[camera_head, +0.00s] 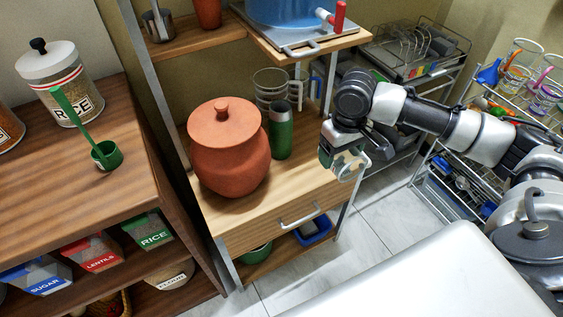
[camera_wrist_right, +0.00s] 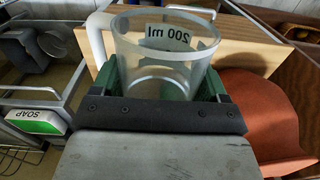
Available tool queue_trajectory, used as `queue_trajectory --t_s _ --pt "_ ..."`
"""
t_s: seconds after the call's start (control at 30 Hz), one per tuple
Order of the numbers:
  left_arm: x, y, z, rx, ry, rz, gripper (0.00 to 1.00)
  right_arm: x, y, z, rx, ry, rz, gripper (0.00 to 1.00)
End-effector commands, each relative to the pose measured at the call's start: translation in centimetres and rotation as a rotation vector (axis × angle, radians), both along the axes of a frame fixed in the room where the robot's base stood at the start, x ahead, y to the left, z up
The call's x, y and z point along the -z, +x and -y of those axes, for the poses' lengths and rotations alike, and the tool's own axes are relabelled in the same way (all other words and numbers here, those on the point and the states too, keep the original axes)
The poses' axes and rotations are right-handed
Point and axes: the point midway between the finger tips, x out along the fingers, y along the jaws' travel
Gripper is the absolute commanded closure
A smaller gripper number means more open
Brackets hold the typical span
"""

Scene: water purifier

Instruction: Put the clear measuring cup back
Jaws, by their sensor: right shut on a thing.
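The clear measuring cup (camera_wrist_right: 165,50) is in my right gripper in the right wrist view. It is see-through, with a "200 ml" label and a pale handle on its left side. In the head view the cup (camera_head: 349,166) hangs at the right front of the wooden shelf unit, partly hidden by the gripper. My right gripper (camera_head: 338,154) is shut on it, with green finger pads on either side of the cup in the right wrist view (camera_wrist_right: 168,92). The cup looks empty. My left gripper is not in view.
A terracotta pot (camera_head: 228,150), a green tumbler (camera_head: 280,132) and a clear vessel (camera_head: 270,84) stand on the wooden shelf. A blue-handled cup (camera_head: 315,88) is behind. A wire rack (camera_head: 430,190) with colour-handled cups is at right.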

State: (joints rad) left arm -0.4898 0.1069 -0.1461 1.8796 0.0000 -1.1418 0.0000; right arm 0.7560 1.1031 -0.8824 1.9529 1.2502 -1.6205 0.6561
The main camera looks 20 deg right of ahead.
Motion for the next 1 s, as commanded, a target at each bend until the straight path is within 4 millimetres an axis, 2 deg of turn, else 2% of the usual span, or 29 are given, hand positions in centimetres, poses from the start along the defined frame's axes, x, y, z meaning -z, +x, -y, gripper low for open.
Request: queue_trajectory --t_s 0.1,0.23,0.5,0.7,0.87,1.0 --pt "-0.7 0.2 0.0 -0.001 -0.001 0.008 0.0 0.8 0.4 0.2 -0.003 0.001 0.002 0.5" --pt "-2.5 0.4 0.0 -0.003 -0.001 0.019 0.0 2.1 2.1 -0.9 -0.005 0.004 0.003 0.5" --pt "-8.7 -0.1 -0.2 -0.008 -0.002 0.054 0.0 5.8 7.2 -4.2 -0.005 0.002 0.002 0.5" --pt "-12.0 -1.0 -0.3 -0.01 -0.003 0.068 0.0 7.3 9.5 -5.6 -0.002 0.0 0.001 0.5" --pt "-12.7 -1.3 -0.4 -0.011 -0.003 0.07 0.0 7.8 9.9 -5.9 -0.003 -0.001 0.001 0.5" --pt "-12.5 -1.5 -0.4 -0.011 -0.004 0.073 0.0 9.6 9.9 -5.9 -0.003 -0.001 -0.001 0.5"
